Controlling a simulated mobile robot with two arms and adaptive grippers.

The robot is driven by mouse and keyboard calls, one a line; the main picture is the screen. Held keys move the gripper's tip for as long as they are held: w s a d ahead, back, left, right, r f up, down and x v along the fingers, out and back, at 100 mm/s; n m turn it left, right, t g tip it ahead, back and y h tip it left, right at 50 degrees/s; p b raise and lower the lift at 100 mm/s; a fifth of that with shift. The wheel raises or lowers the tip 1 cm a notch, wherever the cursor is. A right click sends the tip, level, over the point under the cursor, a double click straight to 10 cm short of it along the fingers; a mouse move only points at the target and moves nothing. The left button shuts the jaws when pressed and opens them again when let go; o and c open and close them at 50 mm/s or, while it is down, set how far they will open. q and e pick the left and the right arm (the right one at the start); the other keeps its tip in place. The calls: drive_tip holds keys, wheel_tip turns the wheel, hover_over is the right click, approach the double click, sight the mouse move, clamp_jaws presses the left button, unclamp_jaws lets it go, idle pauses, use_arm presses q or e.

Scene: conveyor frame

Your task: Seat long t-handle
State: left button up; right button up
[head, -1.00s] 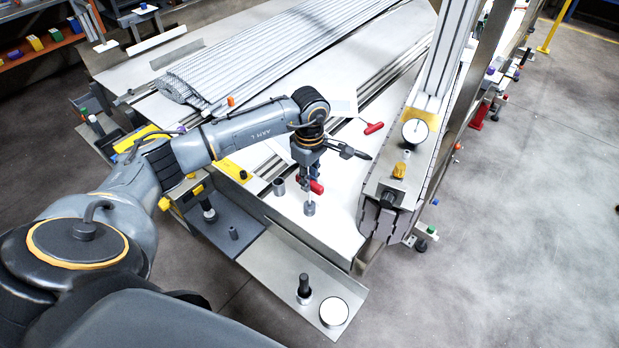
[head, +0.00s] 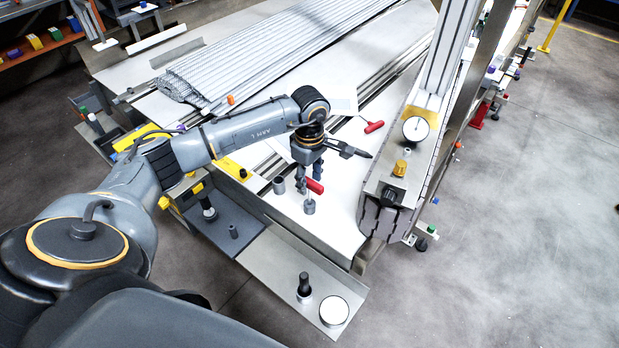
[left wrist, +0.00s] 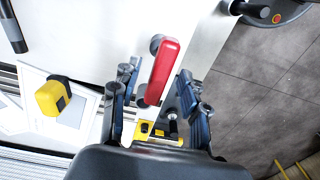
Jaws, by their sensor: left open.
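A T-handle with a red grip (head: 314,186) stands near the front edge of the white tabletop. Its thin shaft runs down to a small grey cylindrical socket (head: 309,207); how deep it sits I cannot tell. In the left wrist view the red grip (left wrist: 163,70) lies between and beyond the parted fingers. My left gripper (head: 308,182) is open and hangs just above and around the grip, holding nothing; it also shows in the left wrist view (left wrist: 160,100). A second red T-handle (head: 374,127) lies farther back on the table. My right gripper is out of view.
A second grey socket (head: 279,185) stands left of the first. A conveyor end with a round dial (head: 416,129) rises at the right. A yellow item (left wrist: 52,97) lies left of my fingers.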

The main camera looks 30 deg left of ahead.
use_arm(q)
wheel_tip(320, 180, up, 12)
idle(0.4)
drive_tip(key=shift+f, duration=0.1)
idle(0.3)
